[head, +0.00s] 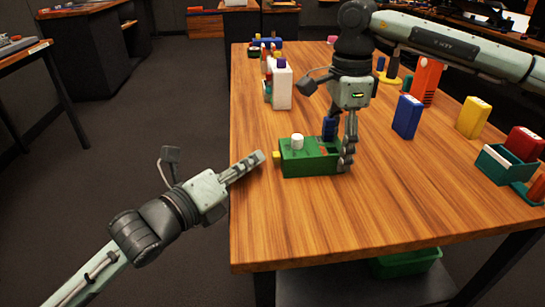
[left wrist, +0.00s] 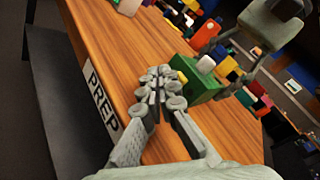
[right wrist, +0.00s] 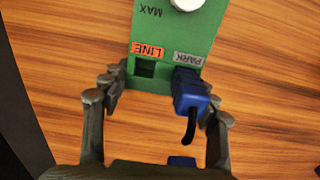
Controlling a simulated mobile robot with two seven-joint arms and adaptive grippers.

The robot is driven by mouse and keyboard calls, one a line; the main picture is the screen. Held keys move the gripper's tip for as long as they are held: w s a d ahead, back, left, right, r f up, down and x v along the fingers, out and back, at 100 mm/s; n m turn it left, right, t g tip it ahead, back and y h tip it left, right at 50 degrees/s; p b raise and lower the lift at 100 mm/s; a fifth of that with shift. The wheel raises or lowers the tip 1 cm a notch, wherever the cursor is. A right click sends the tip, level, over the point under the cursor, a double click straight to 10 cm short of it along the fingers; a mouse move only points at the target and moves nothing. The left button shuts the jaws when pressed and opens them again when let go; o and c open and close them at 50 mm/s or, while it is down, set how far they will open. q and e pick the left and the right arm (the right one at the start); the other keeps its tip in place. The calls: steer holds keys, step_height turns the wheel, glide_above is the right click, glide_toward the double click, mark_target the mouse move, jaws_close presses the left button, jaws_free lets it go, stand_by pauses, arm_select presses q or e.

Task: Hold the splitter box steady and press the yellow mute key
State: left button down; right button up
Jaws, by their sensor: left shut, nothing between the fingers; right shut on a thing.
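The green splitter box (head: 308,160) stands near the table's left edge, with a white knob (head: 297,141) on top. Its yellow mute key (head: 276,157) sticks out of the left end and also shows in the left wrist view (left wrist: 182,77). My right gripper (head: 348,152) is shut on the box at the other end; in the right wrist view its fingers lie on either side of the box (right wrist: 165,35). My left gripper (head: 259,157) is shut and empty, its fingertips a small gap short of the key at about its height.
A blue plug (right wrist: 190,90) with a dark cable sits at the PARK label; the LINE socket (right wrist: 146,67) is empty. A white bottle (head: 281,84) stands behind the box. A blue box (head: 407,116) and teal tray (head: 507,164) stand right. The front tabletop is clear.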

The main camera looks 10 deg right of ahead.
arm_select(q)
steer(key=shift+d, duration=0.15)
steer(key=shift+d, duration=0.3)
stand_by(0.6)
steer(key=shift+s+d+r, duration=0.15)
steer(key=shift+s+d, duration=0.05)
steer(key=shift+d, duration=0.4)
stand_by(0.9)
steer(key=shift+a, duration=0.1)
steer(key=shift+s+f, duration=0.1)
steer(key=shift+f, duration=0.25)
steer(key=shift+a+f, duration=0.2)
steer(key=shift+a, duration=0.3)
steer(key=shift+a+r, duration=0.15)
steer(key=shift+a, duration=1)
steer(key=shift+a+r, duration=0.1)
steer(key=shift+a, duration=1)
